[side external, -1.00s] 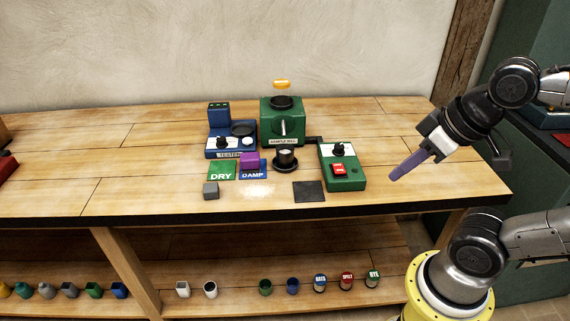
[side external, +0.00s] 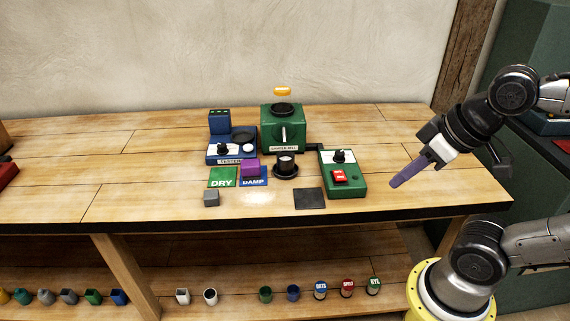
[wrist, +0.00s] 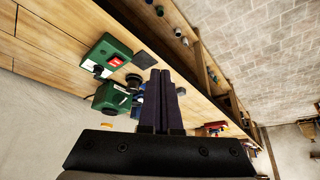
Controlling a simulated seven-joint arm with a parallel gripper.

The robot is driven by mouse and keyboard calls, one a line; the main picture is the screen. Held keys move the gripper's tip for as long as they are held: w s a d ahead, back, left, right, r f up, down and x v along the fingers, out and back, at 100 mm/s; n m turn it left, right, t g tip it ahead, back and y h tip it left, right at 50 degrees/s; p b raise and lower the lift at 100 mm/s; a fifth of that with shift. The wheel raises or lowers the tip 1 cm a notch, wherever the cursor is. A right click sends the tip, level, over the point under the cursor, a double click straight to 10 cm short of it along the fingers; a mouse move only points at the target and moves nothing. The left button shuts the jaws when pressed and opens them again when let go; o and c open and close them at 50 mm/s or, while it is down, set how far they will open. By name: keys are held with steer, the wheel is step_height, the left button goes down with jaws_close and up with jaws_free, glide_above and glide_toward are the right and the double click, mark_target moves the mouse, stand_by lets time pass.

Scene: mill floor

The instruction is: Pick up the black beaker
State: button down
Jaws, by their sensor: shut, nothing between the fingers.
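The black beaker (side external: 286,164) stands upright on a round dark base in front of the green sample mill, with something pale showing at its top. In the wrist view a dark round shape (wrist: 133,80) beside the green machines looks like it, partly behind my fingers. My gripper (side external: 393,185) is shut and empty, its purple fingers pointing down and left above the right end of the bench. It is well to the right of the beaker and apart from it. The closed fingers also show in the wrist view (wrist: 161,72).
A green switch box (side external: 345,184) with a red button stands between my gripper and the beaker. The mill (side external: 274,129) is behind the beaker. A blue tester (side external: 219,147), purple block (side external: 250,167), grey block (side external: 211,198) and dark pad (side external: 310,199) are nearby. Several small cups line the lower shelf.

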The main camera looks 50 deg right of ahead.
steer(key=shift+c, duration=0.2)
jaws_free()
stand_by(0.3)
